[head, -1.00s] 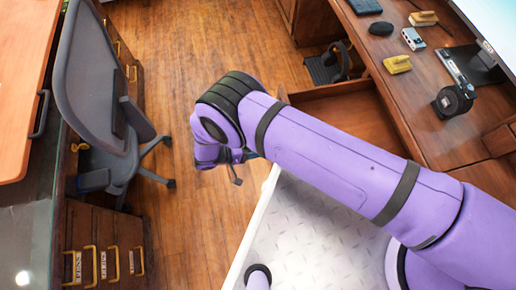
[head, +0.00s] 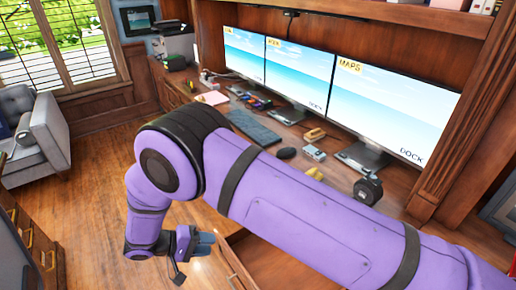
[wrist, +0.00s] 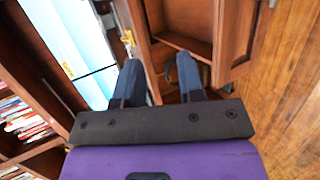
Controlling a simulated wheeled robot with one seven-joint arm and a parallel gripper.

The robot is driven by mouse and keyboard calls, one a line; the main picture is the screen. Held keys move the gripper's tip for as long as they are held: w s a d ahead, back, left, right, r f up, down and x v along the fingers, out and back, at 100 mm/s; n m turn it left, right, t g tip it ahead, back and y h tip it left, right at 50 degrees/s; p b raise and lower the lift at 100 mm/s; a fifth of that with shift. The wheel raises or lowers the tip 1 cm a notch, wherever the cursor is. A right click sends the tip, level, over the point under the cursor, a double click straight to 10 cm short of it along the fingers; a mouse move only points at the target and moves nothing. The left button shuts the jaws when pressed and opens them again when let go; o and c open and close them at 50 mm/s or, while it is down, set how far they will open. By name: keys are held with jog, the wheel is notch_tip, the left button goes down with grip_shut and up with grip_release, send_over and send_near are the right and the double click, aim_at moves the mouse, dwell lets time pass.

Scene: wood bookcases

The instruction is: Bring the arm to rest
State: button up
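My purple arm (head: 300,215) reaches across the head view from the lower right, bends at a dark elbow joint and hangs down at the left. My gripper (head: 205,243) is at its lower end, in front of the desk. In the wrist view, the two dark fingers of my gripper (wrist: 160,78) stand apart with nothing held between them. The open wooden drawer of the desk (head: 283,262) is close to the right of the gripper in the head view. The arm hides part of the drawer and the desk front.
The desk carries three monitors (head: 384,97), a keyboard (head: 253,126), a mouse (head: 285,153) and a tape roll (head: 368,190). A grey armchair (head: 37,130) stands at the far left by the window. Bare wood floor (head: 95,190) lies left of the arm.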

jog(key=w+d+r+m+g+y, duration=0.1)
jog(key=w+d+r+y, duration=0.15)
jog(key=d+r, duration=0.45)
jog(key=w+d+r+m+g+y, duration=0.1)
jog(key=w+d+r+g, duration=0.2)
jog(key=r, duration=0.8)
jog(key=w+d+r+y, duration=0.1)
jog(key=w+d+r, duration=0.35)
jog(key=r, duration=0.45)
jog(key=s+d+r+m+y, duration=0.1)
jog(key=s+d+r+y, duration=0.1)
jog(key=d+r, duration=0.45)
jog(key=s+d+r+m+y, duration=0.1)
jog(key=s+d+r+y, duration=0.1)
jog(key=d+r, duration=0.5)
jog(key=s+d+r+t+y, duration=0.1)
jog(key=s+d+r+t, duration=0.1)
jog(key=s+d, duration=0.6)
jog(key=s+d+r+m+t+y, duration=0.1)
jog(key=s+d+r+t+y, duration=0.1)
jog(key=s+d, duration=0.7)
notch_tip(320, 180, up, 2)
jog(key=shift+s+d+r+t, duration=0.3)
jog(key=shift+s+t, duration=0.5)
jog(key=shift+s, duration=0.35)
